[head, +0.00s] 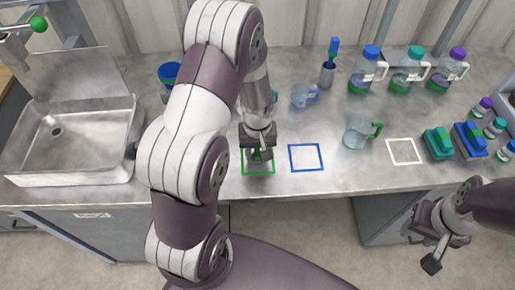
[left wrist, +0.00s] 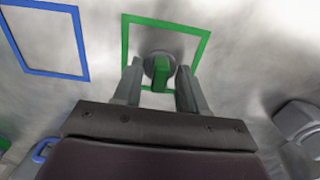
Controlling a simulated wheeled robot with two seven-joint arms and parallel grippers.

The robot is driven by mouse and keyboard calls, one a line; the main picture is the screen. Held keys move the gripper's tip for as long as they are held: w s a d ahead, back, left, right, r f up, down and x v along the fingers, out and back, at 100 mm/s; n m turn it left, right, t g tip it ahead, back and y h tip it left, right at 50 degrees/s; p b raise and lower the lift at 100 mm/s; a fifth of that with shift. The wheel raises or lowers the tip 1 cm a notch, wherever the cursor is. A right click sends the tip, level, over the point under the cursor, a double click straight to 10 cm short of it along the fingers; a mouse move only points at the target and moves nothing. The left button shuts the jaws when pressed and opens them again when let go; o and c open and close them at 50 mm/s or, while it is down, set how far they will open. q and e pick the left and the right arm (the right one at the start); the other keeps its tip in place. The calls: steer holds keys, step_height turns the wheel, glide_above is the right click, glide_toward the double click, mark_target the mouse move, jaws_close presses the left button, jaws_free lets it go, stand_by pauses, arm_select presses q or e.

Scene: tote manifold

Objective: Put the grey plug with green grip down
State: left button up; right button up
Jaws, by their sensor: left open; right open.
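The grey plug with green grip (left wrist: 159,70) stands inside the green square outline (left wrist: 203,49) on the counter, in the left wrist view. In the head view the green square (head: 244,172) shows at the counter's front, and the plug is mostly hidden by my left gripper. My left gripper (head: 258,158) points down over the square; in the left wrist view its two fingers (left wrist: 158,90) are apart on either side of the plug, with gaps visible. My right gripper (head: 428,252) is open and empty, in front of the counter at the right.
A blue square outline (head: 306,157) lies right of the green one, empty. A clear green-handled mug (head: 357,133), a white square (head: 404,151) and green and blue blocks (head: 438,144) are further right. Bottles (head: 366,70) stand behind. A metal sink (head: 75,140) is at left.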

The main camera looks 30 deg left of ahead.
mark_target(257, 152)
arm_select(q)
step_height(257, 152, up, 12)
steer(key=s+d+m+t, duration=0.1)
steer(key=s+d+m, duration=0.4)
steer(key=s, duration=0.4)
steer(key=shift+d+m, duration=0.2)
steer(key=shift+m, duration=0.6)
steer(key=shift+f, duration=0.1)
